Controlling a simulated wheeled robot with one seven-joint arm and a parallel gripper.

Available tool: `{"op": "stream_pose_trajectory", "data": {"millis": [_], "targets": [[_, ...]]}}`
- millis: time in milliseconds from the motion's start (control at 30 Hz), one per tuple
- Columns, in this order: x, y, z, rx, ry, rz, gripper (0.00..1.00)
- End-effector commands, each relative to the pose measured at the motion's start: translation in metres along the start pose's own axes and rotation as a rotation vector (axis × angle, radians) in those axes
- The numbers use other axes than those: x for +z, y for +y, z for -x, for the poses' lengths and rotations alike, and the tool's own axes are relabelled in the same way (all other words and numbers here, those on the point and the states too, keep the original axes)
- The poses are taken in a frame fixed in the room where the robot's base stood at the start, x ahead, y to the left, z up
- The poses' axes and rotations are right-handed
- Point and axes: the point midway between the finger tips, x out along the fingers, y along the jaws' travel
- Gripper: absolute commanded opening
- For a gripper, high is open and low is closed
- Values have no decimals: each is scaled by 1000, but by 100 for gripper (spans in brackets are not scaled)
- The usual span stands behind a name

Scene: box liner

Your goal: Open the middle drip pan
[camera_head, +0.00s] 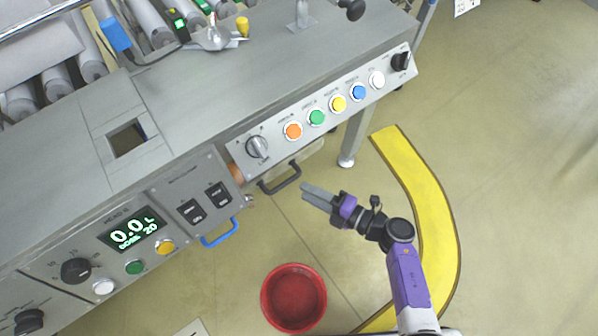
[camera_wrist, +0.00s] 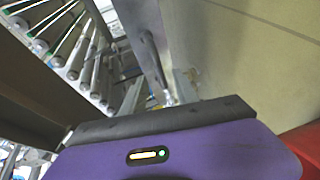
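A dark bar handle (camera_head: 281,184) juts out low under the machine's button panel in the head view. A blue handle (camera_head: 219,236) sits further left, under the display panel. Which of these belongs to the middle drip pan I cannot tell, and the pans are mostly hidden under the machine. My gripper (camera_head: 304,192) is just right of the dark handle, pointing left toward it, with a small apparent gap. Its grey fingers look close together, and their spacing is unclear. The wrist view shows a dark bar (camera_wrist: 151,60) ahead of my purple gripper body.
The grey machine (camera_head: 260,85) fills the upper left, with rollers and coloured buttons. A machine leg (camera_head: 352,140) stands right of the dark handle. A red bowl (camera_head: 293,298) is on the floor below. A yellow curved floor strip (camera_head: 432,200) lies at right; the floor beyond is clear.

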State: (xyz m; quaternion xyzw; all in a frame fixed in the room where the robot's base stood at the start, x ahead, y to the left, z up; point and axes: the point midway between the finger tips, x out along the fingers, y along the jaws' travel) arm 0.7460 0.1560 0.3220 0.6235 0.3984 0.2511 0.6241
Motion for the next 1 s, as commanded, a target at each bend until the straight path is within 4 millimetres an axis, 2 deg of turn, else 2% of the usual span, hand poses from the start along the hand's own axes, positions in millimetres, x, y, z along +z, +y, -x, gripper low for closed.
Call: {"op": "stream_pose_trajectory", "data": {"millis": [167, 500, 600, 767, 1000], "targets": [[-7, 0, -10, 1, 30, 27, 36], [-8, 0, -60, 2, 29, 26, 36], [-8, 0, -70, 2, 27, 26, 36], [-8, 2, -78, 2, 25, 26, 36], [-8, 2, -78, 1, 25, 25, 36]]}}
